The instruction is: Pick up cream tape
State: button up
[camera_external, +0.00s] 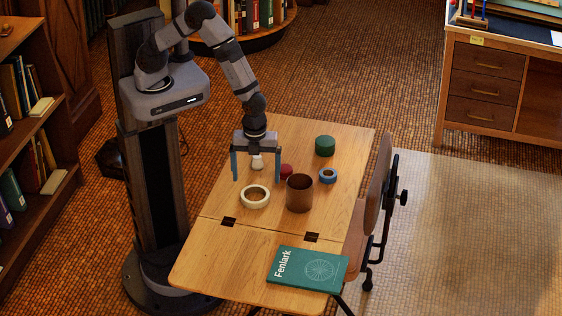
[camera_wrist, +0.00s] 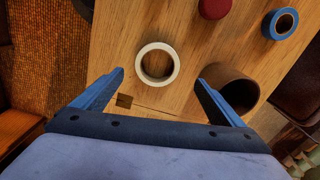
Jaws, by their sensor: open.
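The cream tape (camera_external: 244,198) is a pale ring lying flat on the wooden table, left of the brown cup. In the wrist view the cream tape (camera_wrist: 141,68) lies ahead of the fingertips, between their lines, with bare wood in its hole. My gripper (camera_external: 256,178) is open and empty above the table, its two blue fingers spread wide. In the wrist view my gripper (camera_wrist: 160,76) shows both fingers apart, neither touching the tape. The right finger overlaps the view of the brown cup (camera_wrist: 238,84).
The brown cup (camera_external: 299,194) stands close right of the tape. A green book (camera_external: 308,269) lies on the front leaf. Dark hinges cross the table (camera_external: 215,250).

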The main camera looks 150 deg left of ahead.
aim_at(255, 193)
jog(key=shift+s+d+f+p, duration=0.15)
jog(key=shift+f+p, duration=0.5)
jog(key=shift+f, duration=1.2)
jog(key=shift+s+f+p, duration=0.1)
jog(key=shift+f+p, duration=0.5)
jog(key=shift+f, duration=1.2)
jog(key=c, duration=1.2)
